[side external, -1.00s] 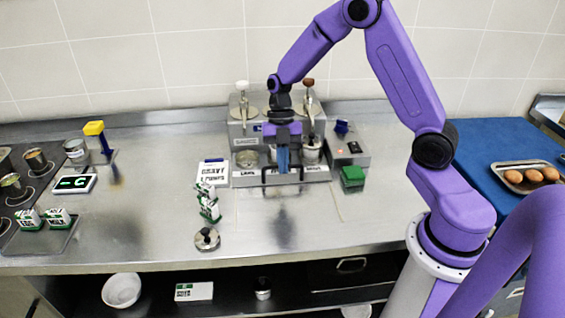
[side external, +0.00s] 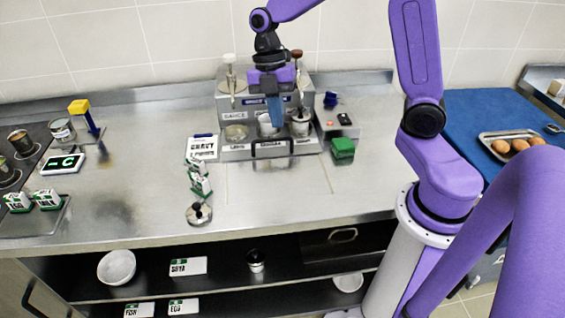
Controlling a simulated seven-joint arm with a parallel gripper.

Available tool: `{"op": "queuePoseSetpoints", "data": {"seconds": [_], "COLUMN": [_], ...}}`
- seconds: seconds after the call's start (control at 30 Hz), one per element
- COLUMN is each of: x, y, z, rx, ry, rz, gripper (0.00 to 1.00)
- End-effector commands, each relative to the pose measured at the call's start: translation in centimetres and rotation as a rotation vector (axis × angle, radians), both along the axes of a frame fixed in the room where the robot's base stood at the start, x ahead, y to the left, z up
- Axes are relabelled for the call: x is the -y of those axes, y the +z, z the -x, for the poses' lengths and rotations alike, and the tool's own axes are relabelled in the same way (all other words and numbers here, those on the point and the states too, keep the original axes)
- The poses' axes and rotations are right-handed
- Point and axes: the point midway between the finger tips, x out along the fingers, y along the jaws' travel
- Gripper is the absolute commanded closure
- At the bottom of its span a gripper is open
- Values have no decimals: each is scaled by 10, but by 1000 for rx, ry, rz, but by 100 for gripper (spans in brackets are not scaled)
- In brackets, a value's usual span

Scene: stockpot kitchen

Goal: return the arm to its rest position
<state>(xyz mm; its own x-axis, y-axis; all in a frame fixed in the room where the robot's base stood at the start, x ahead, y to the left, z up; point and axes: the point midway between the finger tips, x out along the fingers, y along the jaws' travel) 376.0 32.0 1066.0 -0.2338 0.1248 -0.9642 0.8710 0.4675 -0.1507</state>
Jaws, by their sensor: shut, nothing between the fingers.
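My gripper (side external: 273,112) hangs fingers-down in front of the grey sauce station (side external: 238,106), above its front row of containers. Its blue fingers are shut with nothing between them. My purple arm arches up past the top of the side view and comes down to my base at the right. The fingers hide part of the station's front. A white-topped pump (side external: 229,70) and a brown-topped pump (side external: 297,68) stand on either side of my gripper.
A white sign (side external: 202,147), stacked small cartons (side external: 199,180) and a round lid (side external: 199,213) are on the counter left of the station. A green block (side external: 343,148) is at right. An egg tray (side external: 507,138) lies on the blue surface. The counter's front middle is clear.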

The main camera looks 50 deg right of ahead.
Motion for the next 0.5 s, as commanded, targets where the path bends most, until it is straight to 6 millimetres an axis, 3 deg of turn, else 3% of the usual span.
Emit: {"op": "queuePoseSetpoints", "data": {"seconds": [0.2,0.5], "x": [-26,-37], "y": [9,13], "z": [56,131], "rx": [32,100], "ry": [-210,-522], "rz": [115,202], "gripper": [100,100]}}
